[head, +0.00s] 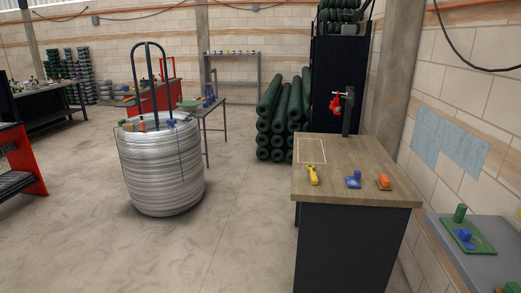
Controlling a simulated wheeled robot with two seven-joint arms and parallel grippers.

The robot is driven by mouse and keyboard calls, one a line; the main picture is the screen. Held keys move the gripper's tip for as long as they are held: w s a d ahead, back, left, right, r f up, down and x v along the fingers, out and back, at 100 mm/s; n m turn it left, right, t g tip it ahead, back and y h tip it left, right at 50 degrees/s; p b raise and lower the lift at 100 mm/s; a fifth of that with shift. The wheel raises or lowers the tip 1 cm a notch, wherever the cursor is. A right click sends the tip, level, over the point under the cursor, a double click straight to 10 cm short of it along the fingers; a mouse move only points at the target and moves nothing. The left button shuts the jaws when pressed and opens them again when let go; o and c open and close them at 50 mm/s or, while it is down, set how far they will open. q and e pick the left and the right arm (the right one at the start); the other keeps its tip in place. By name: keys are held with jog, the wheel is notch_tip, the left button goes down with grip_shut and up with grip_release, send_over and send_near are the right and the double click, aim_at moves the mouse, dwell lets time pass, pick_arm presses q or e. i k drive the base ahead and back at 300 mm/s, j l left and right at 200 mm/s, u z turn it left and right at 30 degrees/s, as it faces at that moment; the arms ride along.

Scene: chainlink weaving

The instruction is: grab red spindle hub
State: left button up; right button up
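A small red object (336,103), which looks like the red spindle hub, sits at the upper left of a dark upright post (347,115). The post stands at the back of the wood-topped workbench (345,185). The red object is above the bench top, and its details are too small to make out. Neither of my grippers shows in the head view.
A yellow tool (312,175), a blue part (354,181) and an orange part (383,183) lie along the bench's front. A large wire coil (163,170) stands left. Green rolls (272,125) are stacked behind. The floor between coil and bench is clear. A wall is right.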

aim_at(336, 100)
jog(key=i+j+u, duration=0.2)
jog(key=i+u, duration=0.15)
jog(key=i, duration=0.75)
jog(key=i+l+u, duration=0.15)
jog(key=i+u, duration=0.25)
jog(key=i, duration=0.65)
jog(key=i+l+z, duration=0.15)
jog(key=i+z, duration=0.15)
jog(key=i, duration=0.25)
jog(key=i+z, duration=0.3)
jog(key=i, duration=0.3)
jog(key=i+z, duration=0.3)
jog(key=i, duration=0.3)
jog(key=i+j+z, duration=0.3)
jog(key=i, duration=0.25)
jog(key=i+z, duration=0.4)
jog(key=i+j+z, duration=0.35)
jog(key=i, duration=0.25)
jog(key=i+j+z, duration=0.2)
jog(key=i+z, duration=0.2)
jog(key=i, duration=0.05)
